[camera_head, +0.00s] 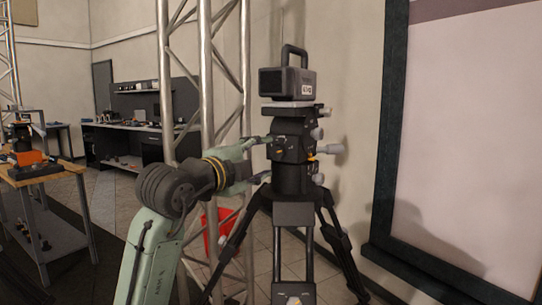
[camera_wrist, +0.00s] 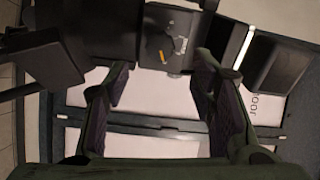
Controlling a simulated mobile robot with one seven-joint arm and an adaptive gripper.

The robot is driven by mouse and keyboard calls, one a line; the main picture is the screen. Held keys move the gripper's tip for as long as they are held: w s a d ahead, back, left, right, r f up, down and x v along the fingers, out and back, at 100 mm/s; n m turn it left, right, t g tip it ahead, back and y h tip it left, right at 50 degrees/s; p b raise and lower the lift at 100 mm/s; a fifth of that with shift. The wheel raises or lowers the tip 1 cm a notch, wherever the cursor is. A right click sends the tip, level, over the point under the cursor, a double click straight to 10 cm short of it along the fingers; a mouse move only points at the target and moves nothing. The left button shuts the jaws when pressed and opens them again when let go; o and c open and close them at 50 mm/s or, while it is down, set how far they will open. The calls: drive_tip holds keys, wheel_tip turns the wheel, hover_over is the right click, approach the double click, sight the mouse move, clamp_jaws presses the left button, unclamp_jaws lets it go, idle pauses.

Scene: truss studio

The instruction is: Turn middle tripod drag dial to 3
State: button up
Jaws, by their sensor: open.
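A black tripod (camera_head: 292,213) carries a dark fluid head (camera_head: 291,168) with several knobs and dials. In the wrist view a dark dial (camera_wrist: 157,42) with an orange mark and small white markings sits on the head's side, beyond my fingertips. I cannot read its setting or tell if it is the middle dial. My gripper (camera_head: 264,159) reaches the head from the left with its fingers apart. In the wrist view my gripper (camera_wrist: 162,70) is open, its two fingers spread, with nothing held between them. Contact with the head cannot be told.
A boxy camera (camera_head: 288,82) stands on top of the head. A metal truss (camera_head: 206,80) rises close behind my arm. A red bucket (camera_head: 217,232) stands on the floor. A workbench (camera_head: 40,178) is at left, and a dark-framed panel (camera_head: 455,140) at right.

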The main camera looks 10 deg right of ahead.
drive_tip(key=v, duration=0.6)
